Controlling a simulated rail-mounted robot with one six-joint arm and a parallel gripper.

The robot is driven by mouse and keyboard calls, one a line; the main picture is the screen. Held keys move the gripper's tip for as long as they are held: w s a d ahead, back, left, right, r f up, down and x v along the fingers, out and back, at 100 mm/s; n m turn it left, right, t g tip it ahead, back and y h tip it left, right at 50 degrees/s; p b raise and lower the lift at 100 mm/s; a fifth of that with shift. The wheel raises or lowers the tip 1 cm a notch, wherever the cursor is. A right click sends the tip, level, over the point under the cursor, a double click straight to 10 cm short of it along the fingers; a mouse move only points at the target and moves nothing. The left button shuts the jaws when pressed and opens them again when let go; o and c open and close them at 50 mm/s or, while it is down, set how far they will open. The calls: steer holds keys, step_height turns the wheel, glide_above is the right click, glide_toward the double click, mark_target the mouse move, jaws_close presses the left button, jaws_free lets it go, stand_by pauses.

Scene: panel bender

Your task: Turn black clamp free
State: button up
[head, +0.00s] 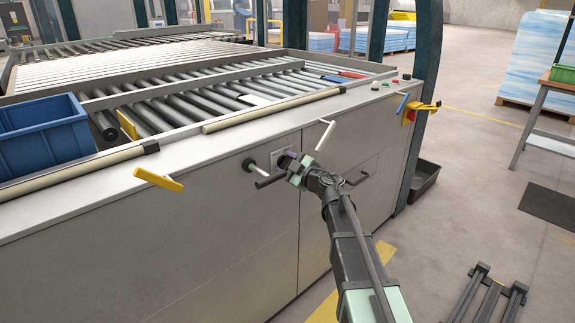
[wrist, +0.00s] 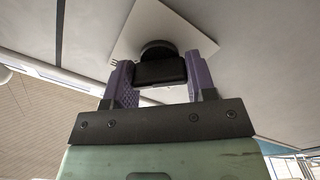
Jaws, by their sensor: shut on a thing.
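My gripper (head: 291,163) is at the front panel of the machine. In the wrist view, the two purple fingers of my gripper (wrist: 161,70) are shut on the sides of the black clamp (wrist: 159,73), a dark block in front of a round black hub. The hub sits on a square pale plate (wrist: 143,38). The view does not show how far the clamp is turned.
A lever with a black handle (head: 269,181) and pale shaft sticks out just left of my gripper. A blue bin (head: 40,146) stands at left.

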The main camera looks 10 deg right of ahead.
steer(key=o, duration=0.9)
steer(key=shift+o, duration=0.2)
steer(key=shift+s, duration=0.15)
steer(key=v, duration=1)
steer(key=shift+s+d, duration=0.2)
steer(key=shift+d, duration=0.1)
